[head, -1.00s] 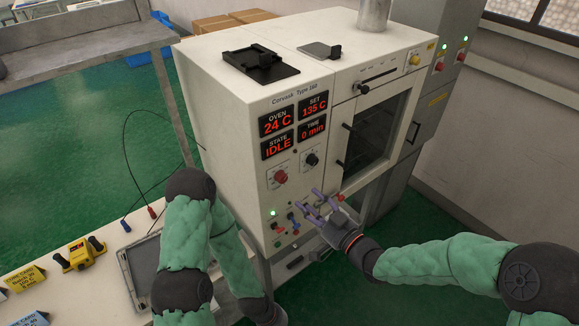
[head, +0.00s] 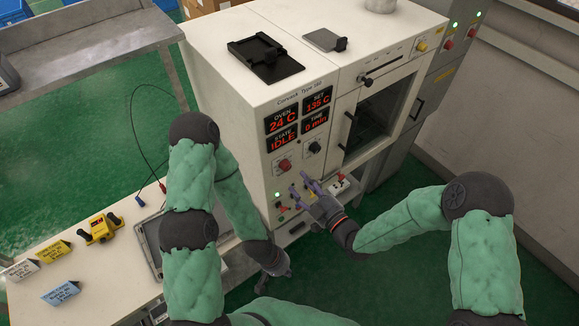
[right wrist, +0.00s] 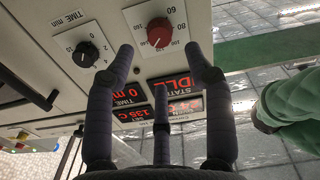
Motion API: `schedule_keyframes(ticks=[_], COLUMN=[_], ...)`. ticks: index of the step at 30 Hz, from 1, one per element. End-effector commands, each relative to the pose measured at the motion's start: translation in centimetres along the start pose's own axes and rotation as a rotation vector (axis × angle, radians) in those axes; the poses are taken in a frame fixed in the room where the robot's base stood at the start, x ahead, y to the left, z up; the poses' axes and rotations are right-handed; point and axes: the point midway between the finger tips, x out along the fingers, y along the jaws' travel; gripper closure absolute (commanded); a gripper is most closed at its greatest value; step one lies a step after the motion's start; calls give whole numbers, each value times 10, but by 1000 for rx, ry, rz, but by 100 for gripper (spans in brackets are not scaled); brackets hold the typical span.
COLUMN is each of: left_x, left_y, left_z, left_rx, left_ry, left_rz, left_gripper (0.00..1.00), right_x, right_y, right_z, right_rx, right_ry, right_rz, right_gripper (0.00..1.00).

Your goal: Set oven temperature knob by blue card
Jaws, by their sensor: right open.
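The oven (head: 248,95) has a red temperature knob (head: 284,165), also seen in the right wrist view (right wrist: 159,33). Its displays read OVEN 24 C, SET 135 C, STATE IDLE and TIME 0 min. The blue card (head: 60,292) stands on the bench at lower left; its text is too small to read. My right gripper (head: 303,183) is open and empty, its purple fingers just below the red knob in the head view. In the right wrist view its fingertips (right wrist: 159,48) spread either side of the knob, apparently not touching it. My left gripper (head: 274,268) hangs low before the oven, its jaws unclear.
A black time knob (head: 314,147) sits right of the red knob. Small buttons and sockets lie below, near my right fingers. A yellow device (head: 101,229), a yellow card (head: 54,251) and a whitish card (head: 20,270) are on the bench. A grey tray (head: 150,245) is partly hidden.

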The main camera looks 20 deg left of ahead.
Motion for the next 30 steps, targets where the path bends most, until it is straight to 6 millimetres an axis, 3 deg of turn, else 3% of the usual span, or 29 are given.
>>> schedule_keyframes(ticks=[6,12,25,26,30], left_x=[-9,-13,-14,-14,-14], left_y=[3,5,5,5,5], left_z=[0,0,0,0,0], left_rx=[0,0,0,0,0], left_ry=[1,1,1,1,1], left_rz=[0,0,0,0,0], left_gripper=[100,100,100,100,100], right_x=[39,62,72,72,71], right_y=[-1,0,0,0,0], right_z=[-2,-1,0,0,0], right_rx=[0,1,1,1,1], right_ry=[0,-1,-1,-1,-1], right_rz=[-3,-1,0,0,0], right_gripper=[47,47,47,50,89])
